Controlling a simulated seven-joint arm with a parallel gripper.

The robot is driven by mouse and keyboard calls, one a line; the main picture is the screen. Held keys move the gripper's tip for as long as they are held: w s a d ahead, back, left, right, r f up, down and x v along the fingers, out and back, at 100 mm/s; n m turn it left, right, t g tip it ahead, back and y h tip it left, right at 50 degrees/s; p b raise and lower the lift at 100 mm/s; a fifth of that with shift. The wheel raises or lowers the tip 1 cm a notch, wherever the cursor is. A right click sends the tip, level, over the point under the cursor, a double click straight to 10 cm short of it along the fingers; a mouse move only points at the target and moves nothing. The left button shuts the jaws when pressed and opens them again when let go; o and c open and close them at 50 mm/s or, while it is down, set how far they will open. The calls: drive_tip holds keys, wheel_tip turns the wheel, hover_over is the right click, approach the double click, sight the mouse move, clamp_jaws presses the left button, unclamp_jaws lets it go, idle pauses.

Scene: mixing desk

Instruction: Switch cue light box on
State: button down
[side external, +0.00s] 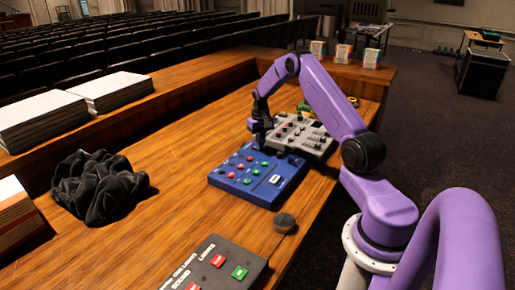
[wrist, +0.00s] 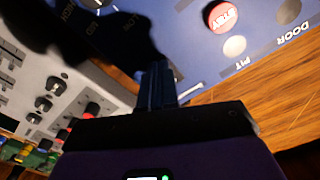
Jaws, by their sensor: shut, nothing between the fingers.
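A blue box (side external: 262,193) with red and green buttons and a pale rocker switch (side external: 274,179) lies on the wooden desk. In the wrist view its blue panel (wrist: 190,38) shows a red STBY button (wrist: 222,17) and the labels PIT and DOOR. My gripper (side external: 262,143) is shut and empty, fingers pointing down at the far edge of the blue box, beside the grey mixer. The shut fingers also show in the wrist view (wrist: 156,85), with a dark shadow on the panel beyond. I cannot tell whether they touch the box. The rocker's position is unclear.
A grey mixer (side external: 310,136) with knobs stands just behind the blue box. A black box (side external: 215,262) with red and green buttons is at the front. The desk's middle is clear.

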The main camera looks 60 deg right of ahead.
drive_tip(key=shift+f, duration=0.1)
drive_tip(key=shift+r, duration=3.5)
drive_tip(key=s+a+r+n, duration=0.1)
drive_tip(key=a+r+n, duration=0.25)
drive_tip(key=a, duration=0.75)
drive_tip(key=s+a+r+n, duration=0.15)
drive_tip(key=a+r, duration=0.25)
drive_tip(key=a, duration=0.8)
drive_tip(key=s+a+r+n, duration=0.3)
drive_tip(key=s+a+n, duration=0.2)
drive_tip(key=s+a, duration=0.55)
drive_tip(key=s+a+n, duration=0.2)
drive_tip(key=s+n, duration=0.2)
drive_tip(key=s, duration=0.6)
drive_tip(key=s+a+n, duration=0.2)
drive_tip(key=s+n, duration=0.2)
drive_tip(key=s, duration=0.7)
drive_tip(key=shift+s+a+n, duration=0.25)
drive_tip(key=shift+a+n, duration=0.05)
drive_tip(key=shift+a, duration=0.1)
